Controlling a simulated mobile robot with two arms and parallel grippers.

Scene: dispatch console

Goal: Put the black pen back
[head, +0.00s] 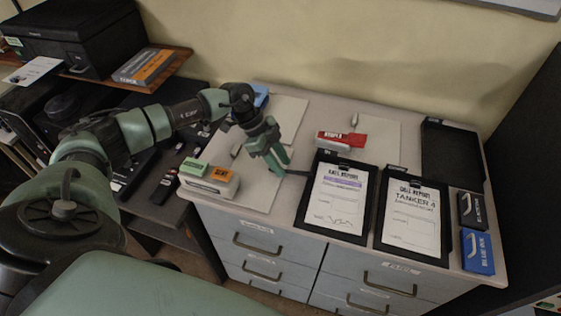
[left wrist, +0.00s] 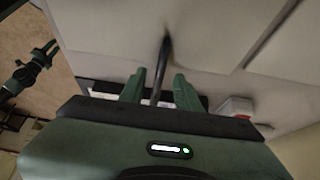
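The black pen (head: 298,172) is a thin dark stick between my left gripper and the left edge of the purple-marked clipboard (head: 307,213). My left gripper (head: 278,165) reaches down over the desk top. In the left wrist view the dark pen (left wrist: 161,70) runs between the two green fingers (left wrist: 159,78), with a visible gap on each side. The fingers look open around it. Its near end is hidden by the gripper body. I cannot tell whether it rests on the desk.
The Tanker clipboard (head: 379,238), a black ink box (head: 466,210), a blue ink box (head: 478,252) and an empty black tray (head: 440,150) are on the right. A red stapler box (head: 341,140) lies behind. Green (head: 194,168) and orange (head: 221,174) labelled items are left of the gripper.

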